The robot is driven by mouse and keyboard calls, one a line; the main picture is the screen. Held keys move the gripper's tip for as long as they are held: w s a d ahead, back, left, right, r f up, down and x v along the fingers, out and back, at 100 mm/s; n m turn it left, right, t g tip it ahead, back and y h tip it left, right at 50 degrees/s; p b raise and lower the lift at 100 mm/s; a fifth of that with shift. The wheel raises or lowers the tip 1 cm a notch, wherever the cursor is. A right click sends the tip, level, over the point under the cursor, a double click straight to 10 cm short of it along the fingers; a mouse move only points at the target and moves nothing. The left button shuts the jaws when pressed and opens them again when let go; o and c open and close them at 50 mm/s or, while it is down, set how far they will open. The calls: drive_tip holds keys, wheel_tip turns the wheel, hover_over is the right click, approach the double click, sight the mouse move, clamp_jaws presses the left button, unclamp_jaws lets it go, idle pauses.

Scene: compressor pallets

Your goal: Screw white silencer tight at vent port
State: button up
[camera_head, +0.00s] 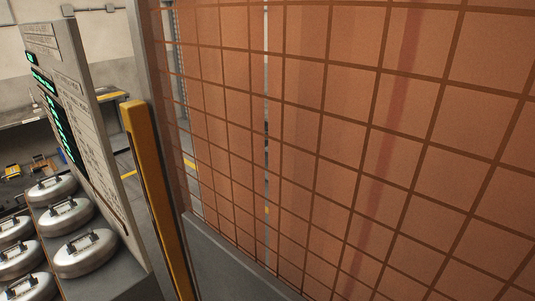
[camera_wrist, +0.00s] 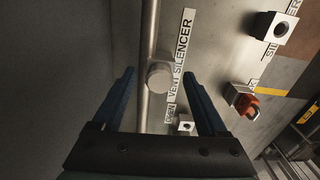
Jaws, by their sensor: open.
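In the wrist view, a pale round cap, seemingly the white silencer (camera_wrist: 160,75), sits over or against a vertical grey pipe (camera_wrist: 148,30). My gripper (camera_wrist: 159,76) is open, with one dark blue finger on each side of the cap in the picture. I see no finger contact with it. The vent port itself cannot be made out, nor can I tell how far the cap is seated. My gripper and the silencer do not show in the head view.
The wrist view also shows a block with a dark hole (camera_wrist: 280,28), an orange-red fitting (camera_wrist: 247,104) and a small block (camera_wrist: 185,126) on the panel. In the head view, an orange mesh screen (camera_head: 330,130), a yellow post (camera_head: 150,180) and a display board (camera_head: 85,120) stand near several silver tanks (camera_head: 85,252).

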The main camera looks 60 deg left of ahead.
drive_tip(key=shift+r, duration=0.1)
wheel_tip(320, 180, up, 13)
drive_tip(key=shift+b, duration=0.4)
idle(0.8)
